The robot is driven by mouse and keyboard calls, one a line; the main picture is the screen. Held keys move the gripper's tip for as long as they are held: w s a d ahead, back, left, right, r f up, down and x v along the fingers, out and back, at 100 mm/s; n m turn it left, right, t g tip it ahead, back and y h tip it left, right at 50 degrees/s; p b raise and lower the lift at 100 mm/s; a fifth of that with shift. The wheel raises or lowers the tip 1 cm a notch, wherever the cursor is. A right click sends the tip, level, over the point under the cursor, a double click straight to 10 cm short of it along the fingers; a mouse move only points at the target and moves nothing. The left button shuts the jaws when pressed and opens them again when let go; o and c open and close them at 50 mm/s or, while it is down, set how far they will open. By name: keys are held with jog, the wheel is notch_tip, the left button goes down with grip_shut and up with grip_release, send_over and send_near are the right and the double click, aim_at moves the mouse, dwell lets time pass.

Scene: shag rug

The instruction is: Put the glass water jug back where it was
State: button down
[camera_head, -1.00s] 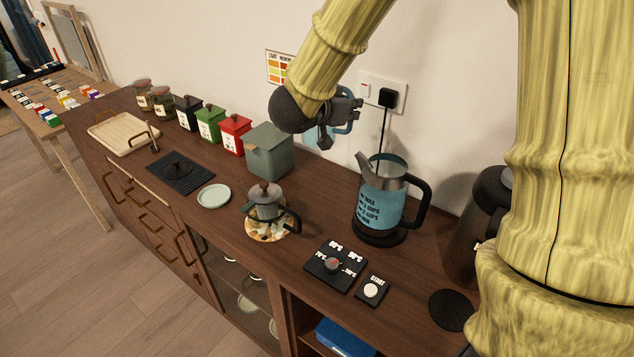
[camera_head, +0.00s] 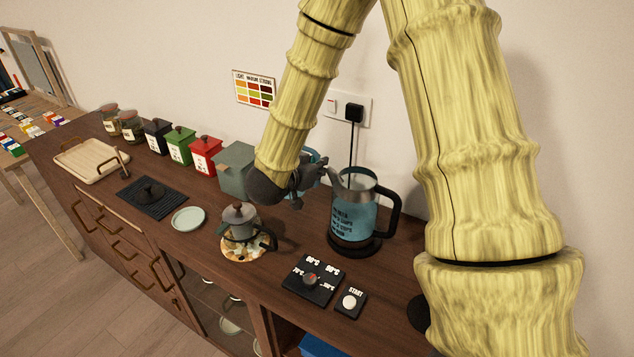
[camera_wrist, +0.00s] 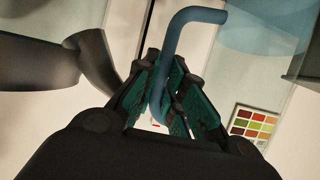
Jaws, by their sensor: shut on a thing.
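My gripper (camera_head: 308,180) is shut on the blue handle of the glass water jug. The jug (camera_head: 315,156) is mostly hidden behind my gripper and arm in the head view, with only bits of pale blue showing. In the wrist view, the curved blue handle (camera_wrist: 193,16) runs down between the fingers (camera_wrist: 160,95), and the clear bluish jug body lies at the upper right. The held jug is just left of the kettle (camera_head: 352,212) in the picture; I cannot tell whether it touches the counter.
The kettle stands on its dark base. A moka pot (camera_head: 240,222) on a patterned trivet is in front, beside the temperature dial panel (camera_head: 312,279) and start button (camera_head: 349,301). A grey-green box (camera_head: 234,168) and red canister (camera_head: 205,156) stand left. A small round plate (camera_head: 188,218) lies farther left.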

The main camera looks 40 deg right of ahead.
aim_at(317, 183)
jog(key=shift+f+p, duration=0.35)
jog(key=shift+f, duration=2.5)
jog(key=c, duration=1.5)
grip_release()
jog(key=b+v, duration=0.3)
jog(key=v, duration=0.9)
